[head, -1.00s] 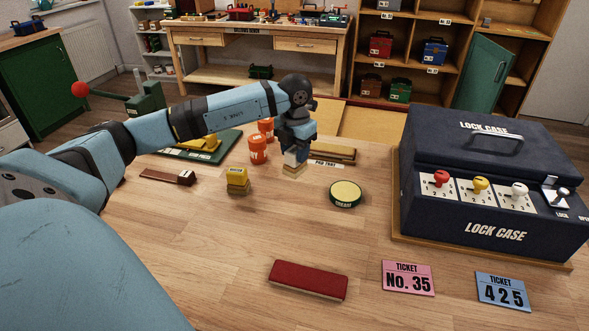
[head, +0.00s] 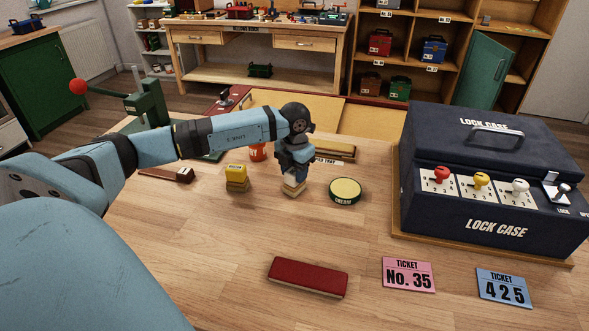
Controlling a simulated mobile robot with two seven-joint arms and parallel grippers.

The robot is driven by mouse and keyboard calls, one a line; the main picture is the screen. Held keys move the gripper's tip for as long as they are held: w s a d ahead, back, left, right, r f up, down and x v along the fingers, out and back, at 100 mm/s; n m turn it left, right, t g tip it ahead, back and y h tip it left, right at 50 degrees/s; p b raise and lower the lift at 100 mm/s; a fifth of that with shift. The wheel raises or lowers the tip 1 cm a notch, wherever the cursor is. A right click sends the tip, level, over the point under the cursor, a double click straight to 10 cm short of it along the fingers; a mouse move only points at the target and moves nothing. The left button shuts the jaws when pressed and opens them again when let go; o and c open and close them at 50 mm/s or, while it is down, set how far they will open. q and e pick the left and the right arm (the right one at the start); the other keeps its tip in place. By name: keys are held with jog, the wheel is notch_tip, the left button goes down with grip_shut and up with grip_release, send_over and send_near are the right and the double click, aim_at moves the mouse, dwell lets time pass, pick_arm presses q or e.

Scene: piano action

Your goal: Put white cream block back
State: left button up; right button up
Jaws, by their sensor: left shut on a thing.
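My left gripper (head: 292,177) points down over the wooden table, shut on a small white cream block (head: 293,188). The fingers hide the block's upper part. Its lower end is at or just above the tabletop; I cannot tell whether it touches. A round tin (head: 345,190) with a pale yellow top and dark green side stands just right of it. A yellow block (head: 236,172) stands to its left. The pad tray (head: 335,151) lies behind the gripper and is partly hidden by it. My right gripper is not in view.
The dark blue lock case (head: 495,165) fills the right side. A red bar (head: 308,276), a pink ticket (head: 408,275) and a blue ticket (head: 502,289) lie in front. An orange jar (head: 258,152) is partly behind my arm.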

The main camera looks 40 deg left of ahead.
pick_arm(q)
jog(key=o, duration=0.8)
jog(key=shift+o, duration=0.2)
jog(key=shift+r, duration=0.1)
notch_tip(320, 180, up, 12)
jog(key=p, duration=0.1)
